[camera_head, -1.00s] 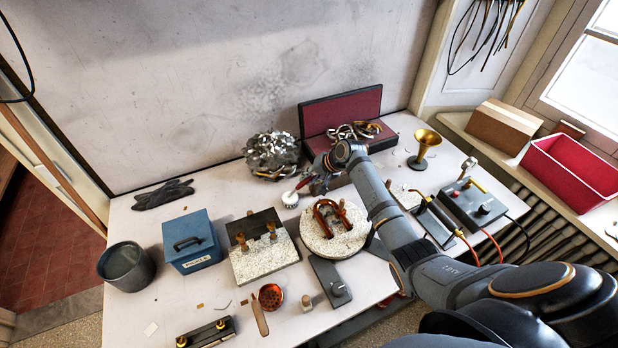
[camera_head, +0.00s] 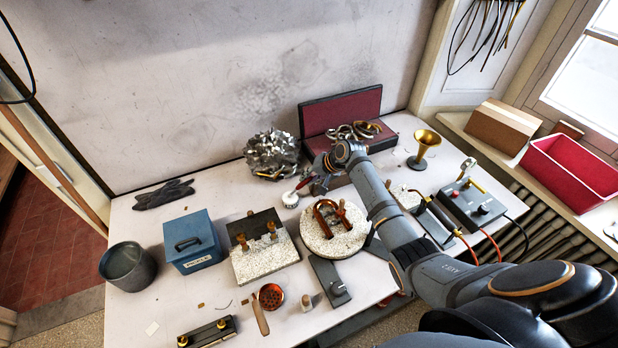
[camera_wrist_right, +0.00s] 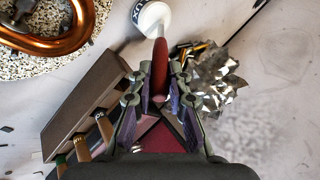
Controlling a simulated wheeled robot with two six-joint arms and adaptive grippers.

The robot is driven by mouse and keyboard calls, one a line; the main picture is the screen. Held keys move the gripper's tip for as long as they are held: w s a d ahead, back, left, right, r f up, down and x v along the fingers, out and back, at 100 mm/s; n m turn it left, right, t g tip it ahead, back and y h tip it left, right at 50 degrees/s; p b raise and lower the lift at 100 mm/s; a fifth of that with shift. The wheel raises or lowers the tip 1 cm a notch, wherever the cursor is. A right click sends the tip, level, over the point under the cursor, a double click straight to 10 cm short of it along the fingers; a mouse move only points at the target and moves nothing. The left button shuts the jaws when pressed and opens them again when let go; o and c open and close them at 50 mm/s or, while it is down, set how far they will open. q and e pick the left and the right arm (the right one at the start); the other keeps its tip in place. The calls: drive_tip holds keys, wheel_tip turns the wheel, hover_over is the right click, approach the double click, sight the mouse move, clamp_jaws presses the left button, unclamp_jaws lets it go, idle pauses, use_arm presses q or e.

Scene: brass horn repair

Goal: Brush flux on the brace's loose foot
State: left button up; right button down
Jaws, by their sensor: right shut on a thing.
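My right gripper (camera_head: 317,184) is shut on the red handle of a brush (camera_wrist_right: 160,66). The brush slopes down to a small white flux jar (camera_head: 290,199), and its pale end is at the jar's mouth in the wrist view (camera_wrist_right: 152,16). The bristles are hidden there. The bent copper-coloured tube work (camera_head: 327,215) lies on a round speckled board (camera_head: 348,245), in front of the gripper; part of it shows at the top left of the wrist view (camera_wrist_right: 62,42). I cannot make out the brace's loose foot. My left gripper is not in view.
A crumpled silvery heap (camera_head: 270,153) stands left of the gripper. Behind is an open red-lined case (camera_head: 345,112) with metal parts. A brass bell (camera_head: 424,146) and a control box (camera_head: 472,203) stand right of my arm. A blue box (camera_head: 192,240) stands left.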

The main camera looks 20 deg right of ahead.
wheel_tip(320, 180, up, 4)
drive_tip(key=p, duration=0.4)
drive_tip(key=shift+r, duration=0.2)
drive_tip(key=shift+w+r+p, duration=0.1)
drive_tip(key=shift+r+p, duration=0.55)
drive_tip(key=shift+r, duration=0.5)
drive_tip(key=shift+f, duration=0.1)
